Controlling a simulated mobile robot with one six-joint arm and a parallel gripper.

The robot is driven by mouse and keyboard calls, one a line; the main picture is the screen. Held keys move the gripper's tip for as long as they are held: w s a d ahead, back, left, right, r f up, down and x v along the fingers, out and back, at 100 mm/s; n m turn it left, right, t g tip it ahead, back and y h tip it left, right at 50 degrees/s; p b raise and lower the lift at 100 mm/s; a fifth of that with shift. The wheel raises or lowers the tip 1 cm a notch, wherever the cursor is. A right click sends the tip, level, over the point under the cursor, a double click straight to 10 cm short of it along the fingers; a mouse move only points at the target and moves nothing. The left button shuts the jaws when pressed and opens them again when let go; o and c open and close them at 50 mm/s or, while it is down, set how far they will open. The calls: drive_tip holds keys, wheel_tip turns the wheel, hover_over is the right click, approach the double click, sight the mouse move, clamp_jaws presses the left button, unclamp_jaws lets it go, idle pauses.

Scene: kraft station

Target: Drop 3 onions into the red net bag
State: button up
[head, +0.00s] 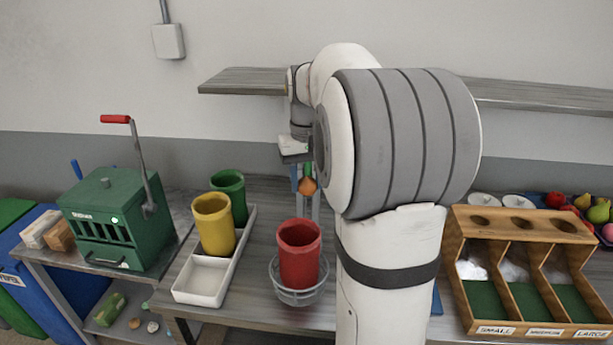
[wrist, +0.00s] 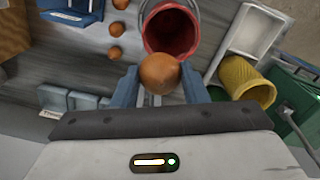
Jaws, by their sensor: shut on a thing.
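My gripper (head: 305,178) is shut on a brown onion (wrist: 160,73), held between its two blue fingers. The onion also shows in the head view (head: 307,187), hanging above the table, beyond the red net bag. The red net bag (head: 300,255) stands upright and open in a round wire holder (head: 300,298). In the wrist view the bag (wrist: 170,28) lies just beyond the held onion, which overlaps its near rim. Its floor is partly hidden. Loose onions (wrist: 115,53), (wrist: 116,28) and (wrist: 120,4) lie in a row left of the bag.
A yellow bag (head: 214,222) and a green bag (head: 229,190) stand in a white tray (head: 200,283). A green machine (head: 115,225) with a red-handled lever is at left. A wooden sorter (head: 525,225) stands at right, with coloured produce (head: 597,212) behind it. A shelf (head: 240,80) runs above.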

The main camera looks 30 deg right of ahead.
sight(306, 190)
drive_tip(key=shift+a+f+b, duration=0.1)
drive_tip(key=shift+f+b, duration=0.85)
drive_tip(key=shift+f, duration=0.6)
drive_tip(key=o, duration=1)
drive_tip(key=shift+o, duration=0.2)
wheel_tip(306, 190, up, 8)
drive_tip(key=shift+f, duration=0.1)
